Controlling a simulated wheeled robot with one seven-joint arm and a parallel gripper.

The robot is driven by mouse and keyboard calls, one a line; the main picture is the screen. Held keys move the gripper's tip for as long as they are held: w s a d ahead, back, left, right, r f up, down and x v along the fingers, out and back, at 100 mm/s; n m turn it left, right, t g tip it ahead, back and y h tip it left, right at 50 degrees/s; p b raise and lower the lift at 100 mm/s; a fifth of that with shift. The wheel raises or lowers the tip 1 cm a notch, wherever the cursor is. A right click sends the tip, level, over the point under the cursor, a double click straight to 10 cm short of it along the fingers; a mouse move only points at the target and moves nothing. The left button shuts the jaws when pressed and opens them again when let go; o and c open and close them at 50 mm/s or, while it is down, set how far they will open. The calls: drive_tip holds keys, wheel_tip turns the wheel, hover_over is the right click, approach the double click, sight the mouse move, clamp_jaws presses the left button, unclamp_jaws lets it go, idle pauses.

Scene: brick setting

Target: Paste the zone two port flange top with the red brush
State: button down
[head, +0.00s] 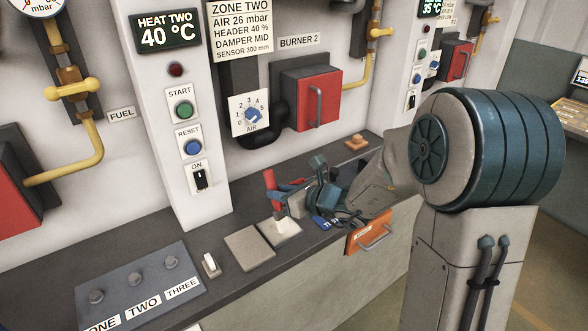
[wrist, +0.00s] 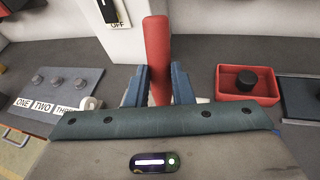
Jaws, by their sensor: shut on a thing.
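My gripper (wrist: 158,88) is shut on the upright red brush (wrist: 157,55), its two blue fingers on either side of the handle. In the head view the brush (head: 270,186) stands at the left of my gripper (head: 284,193), above a pale square plate (head: 284,236) on the counter. The bristle end does not show clearly in either view. The zone two wall has a red burner box (head: 318,97) with a grey handle, set in a grey frame (head: 285,66). I cannot tell which part is the port flange top. My gripper is below and in front of this box.
A tan square plate (head: 249,248), a small white switch-like block (head: 210,265) and a grey ONE TWO THREE panel with knobs (head: 137,285) lie left along the counter. A red tray (wrist: 232,94) holds a black round thing (wrist: 245,82). A white control column (head: 175,110) stands behind.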

sight(272, 179)
drive_tip(key=shift+r+p, duration=1.2)
drive_tip(key=shift+r, duration=0.8)
drive_tip(key=shift+f, duration=0.15)
drive_tip(key=shift+s+a+f+b, duration=0.1)
drive_tip(key=shift+f+b, duration=0.35)
drive_tip(key=shift+b, duration=0.8)
drive_tip(key=shift+f+b, duration=0.2)
drive_tip(key=shift+b, duration=0.45)
drive_tip(key=shift+a, duration=0.1)
drive_tip(key=shift+r, duration=0.15)
